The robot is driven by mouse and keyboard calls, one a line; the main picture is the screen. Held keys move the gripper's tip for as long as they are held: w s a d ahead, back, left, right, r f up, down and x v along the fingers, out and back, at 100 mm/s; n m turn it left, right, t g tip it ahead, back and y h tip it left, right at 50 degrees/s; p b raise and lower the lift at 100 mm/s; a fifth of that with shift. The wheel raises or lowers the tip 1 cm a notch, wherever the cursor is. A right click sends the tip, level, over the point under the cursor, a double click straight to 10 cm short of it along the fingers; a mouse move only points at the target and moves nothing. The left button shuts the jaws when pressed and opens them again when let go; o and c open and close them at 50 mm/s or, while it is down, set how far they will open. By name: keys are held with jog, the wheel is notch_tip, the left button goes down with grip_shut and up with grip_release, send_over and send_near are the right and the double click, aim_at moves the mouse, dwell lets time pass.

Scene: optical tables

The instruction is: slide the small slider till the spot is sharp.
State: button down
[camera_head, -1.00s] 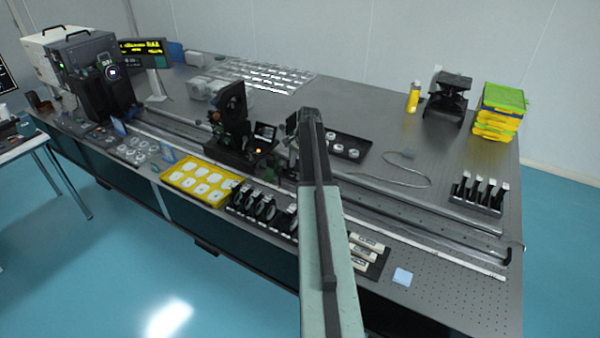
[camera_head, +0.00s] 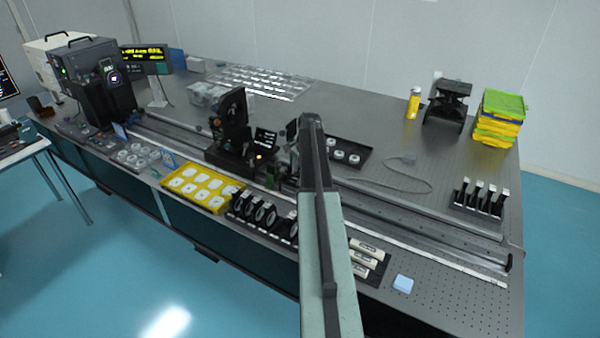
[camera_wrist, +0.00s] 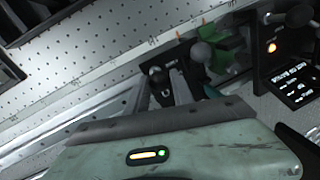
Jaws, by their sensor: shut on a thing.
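In the wrist view, my gripper (camera_wrist: 165,88) reaches away from the camera with its two fingers close together. They are shut on a small dark part with a pale round knob (camera_wrist: 156,71), which looks like the small slider; its body is mostly hidden. A grey ball knob (camera_wrist: 203,52) and a green piece (camera_wrist: 228,45) are just right of the fingertips. A small dark screen with white text (camera_wrist: 292,85) stands at the right, and also shows in the head view (camera_head: 265,138). In the head view my arm hides the gripper.
A long rail (camera_head: 420,208) runs along the optical table (camera_head: 440,150). In front are a yellow tray (camera_head: 203,205) and a rack of dark-framed optics (camera_head: 262,212). A dark tray with white round parts (camera_head: 345,168) lies behind my arm. An orange lamp (camera_wrist: 272,47) glows near the screen.

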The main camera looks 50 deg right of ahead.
jog(key=shift+s, duration=0.1)
dwell(0.7)
jog(key=s+d, duration=0.2)
jog(key=s, duration=0.7)
jog(key=shift+s+d, duration=0.25)
jog(key=shift+s, duration=0.05)
jog(key=c, duration=1.1)
grip_release()
notch_tip(320, 180, up, 8)
jog(key=s+p, duration=0.1)
jog(key=p, duration=0.6)
jog(key=shift+s+f+p, duration=0.15)
jog(key=shift+s+p, duration=0.1)
jog(key=shift+p, duration=0.1)
